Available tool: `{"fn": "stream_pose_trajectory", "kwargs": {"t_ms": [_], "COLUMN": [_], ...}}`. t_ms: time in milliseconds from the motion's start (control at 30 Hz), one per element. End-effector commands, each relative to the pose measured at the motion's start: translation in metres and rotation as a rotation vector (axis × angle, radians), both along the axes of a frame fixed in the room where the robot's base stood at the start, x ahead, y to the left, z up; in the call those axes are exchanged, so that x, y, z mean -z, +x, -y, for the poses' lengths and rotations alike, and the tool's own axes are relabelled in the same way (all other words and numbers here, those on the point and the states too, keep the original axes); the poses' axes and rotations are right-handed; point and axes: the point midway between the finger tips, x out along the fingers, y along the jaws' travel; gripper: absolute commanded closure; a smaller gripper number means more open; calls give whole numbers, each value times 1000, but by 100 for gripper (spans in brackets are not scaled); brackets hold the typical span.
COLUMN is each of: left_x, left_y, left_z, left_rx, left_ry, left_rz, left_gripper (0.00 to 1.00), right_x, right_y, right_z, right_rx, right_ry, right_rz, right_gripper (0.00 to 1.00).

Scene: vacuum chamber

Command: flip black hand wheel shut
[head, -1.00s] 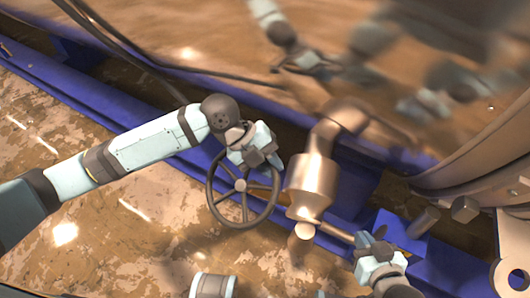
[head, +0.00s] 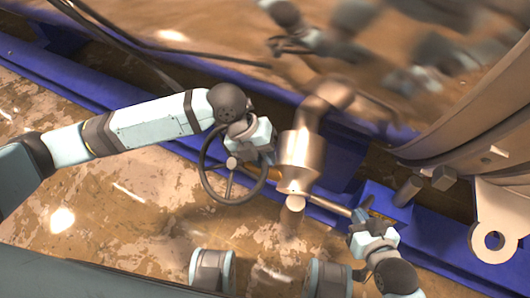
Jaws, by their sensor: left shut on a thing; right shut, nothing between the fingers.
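The black hand wheel (head: 206,184) is a dark spoked ring with a pale hub, left of the copper-coloured valve body (head: 302,150). My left gripper (head: 262,152) is shut on the wheel at its upper right rim; the gripper hides that part of the rim. My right gripper (head: 362,214) is shut and empty, beside the outer end of the thin rod (head: 328,204) that runs right from the valve body. I cannot tell whether it touches the rod.
A blue beam (head: 130,122) runs diagonally behind the wheel. The large shiny chamber wall (head: 230,40) fills the back. A flange with a holed lug (head: 487,215) stands at the right. The worn brown floor (head: 130,220) is open at front left.

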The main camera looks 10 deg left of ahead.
Motion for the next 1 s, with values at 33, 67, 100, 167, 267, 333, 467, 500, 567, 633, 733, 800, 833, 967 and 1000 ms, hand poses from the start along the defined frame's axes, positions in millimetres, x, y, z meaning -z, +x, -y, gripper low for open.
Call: {"fn": "stream_pose_trajectory", "kwargs": {"t_ms": [33, 67, 100, 167, 267, 333, 467, 500, 567, 633, 733, 800, 833, 967, 1000], "left_x": [2, 2, 2, 2, 2, 2, 1, 1, 1, -1, -10, -21, -26, -53, -61], "left_y": [-2, -3, -3, -3, -3, -3, -2, -2, -1, -1, 1, 2, 3, 7, 8], "left_z": [0, 0, 0, 0, 0, 0, 0, 0, 0, -1, -5, -10, -13, -27, -32], "left_rx": [7, 7, 7, 7, 8, 6, 5, 3, 3, 3, 1, 2, 2, 1, 2], "left_ry": [2, 2, 3, 3, 3, 2, 1, 1, 1, 1, 1, 1, 1, 1, 2], "left_rz": [-1, -2, -2, -2, -3, -3, -2, -2, -2, -1, 0, 1, 1, 2, 2], "left_gripper": [100, 100, 100, 100, 68, 57, 57, 57, 57, 57, 57, 57, 57, 57, 57], "right_x": [0, 0, 0, 1, 1, 1, 1, 1, 0, 0, -2, -4, -5, -4, -3], "right_y": [0, 0, 0, 0, 0, 0, 0, 0, 0, 0, 0, 0, 0, -1, -1], "right_z": [0, 0, 0, 0, 0, 0, 0, 0, 0, 0, 0, 0, 0, 1, 1], "right_rx": [0, 0, 0, 0, 0, 0, -1, -1, -1, -1, -1, -2, -1, -1, -1], "right_ry": [0, 0, 0, 0, 0, 0, -1, -1, -1, -1, -2, -3, -4, -10, -13], "right_rz": [0, 0, 0, 0, -1, -1, -1, -1, -1, -1, 0, -2, -3, -10, -14], "right_gripper": [100, 100, 100, 100, 100, 100, 100, 100, 100, 100, 100, 100, 100, 100, 100]}}
